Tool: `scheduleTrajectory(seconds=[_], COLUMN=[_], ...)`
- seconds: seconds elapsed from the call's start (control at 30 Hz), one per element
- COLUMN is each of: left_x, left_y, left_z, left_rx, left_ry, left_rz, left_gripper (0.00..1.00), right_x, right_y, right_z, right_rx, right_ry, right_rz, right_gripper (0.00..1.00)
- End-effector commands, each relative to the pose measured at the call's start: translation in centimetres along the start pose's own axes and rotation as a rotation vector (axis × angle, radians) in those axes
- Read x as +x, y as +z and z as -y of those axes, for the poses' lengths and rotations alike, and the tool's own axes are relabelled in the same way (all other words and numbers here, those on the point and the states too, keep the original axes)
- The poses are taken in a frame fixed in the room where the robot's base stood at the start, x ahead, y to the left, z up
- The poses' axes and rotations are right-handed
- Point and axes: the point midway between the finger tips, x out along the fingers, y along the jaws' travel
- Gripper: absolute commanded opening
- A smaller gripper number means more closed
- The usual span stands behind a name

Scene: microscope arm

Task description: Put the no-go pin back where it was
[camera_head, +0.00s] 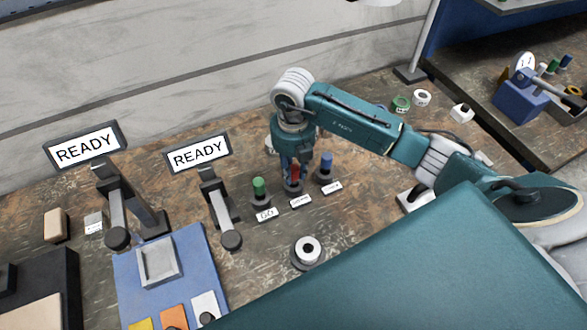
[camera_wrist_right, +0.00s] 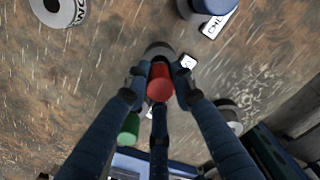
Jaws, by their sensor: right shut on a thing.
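The no-go pin is the red pin (camera_head: 295,172), standing upright in the middle of the pin row between the green pin (camera_head: 259,186) and the blue pin (camera_head: 326,161). My right gripper (camera_head: 297,163) points down and is shut on it; in the right wrist view its fingers close around the red top (camera_wrist_right: 160,82). A dark round holder (camera_head: 293,186) is directly under the red pin, with a white label (camera_head: 300,202) in front. I cannot tell whether the pin is fully seated in it. My left gripper is not in view.
Green and blue pins stand close on either side. Rolls (camera_head: 401,103) lie at the back right.

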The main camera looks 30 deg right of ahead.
Motion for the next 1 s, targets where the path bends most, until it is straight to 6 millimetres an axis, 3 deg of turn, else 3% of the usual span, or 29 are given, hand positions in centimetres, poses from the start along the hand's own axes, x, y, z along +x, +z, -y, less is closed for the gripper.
scheduleTrajectory(seconds=[0.13,0.17,0.23,0.67,1.0], left_x=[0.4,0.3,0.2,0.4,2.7], left_y=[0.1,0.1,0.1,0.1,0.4], left_z=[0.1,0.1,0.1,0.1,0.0], left_rx=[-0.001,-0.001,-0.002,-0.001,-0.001], left_ry=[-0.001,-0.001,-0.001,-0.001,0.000], left_rz=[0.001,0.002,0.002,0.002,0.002], left_gripper=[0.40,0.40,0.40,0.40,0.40], right_x=[0.4,0.3,0.2,-0.6,-7.5], right_y=[0.0,0.0,0.0,0.1,0.2], right_z=[0.0,0.0,0.0,-0.1,-0.1], right_rx=[0.000,0.000,0.000,0.001,0.000], right_ry=[0.001,0.000,0.000,0.004,0.004], right_rz=[0.001,0.000,0.000,0.002,0.006], right_gripper=[0.00,0.28,0.42,0.43,0.43])
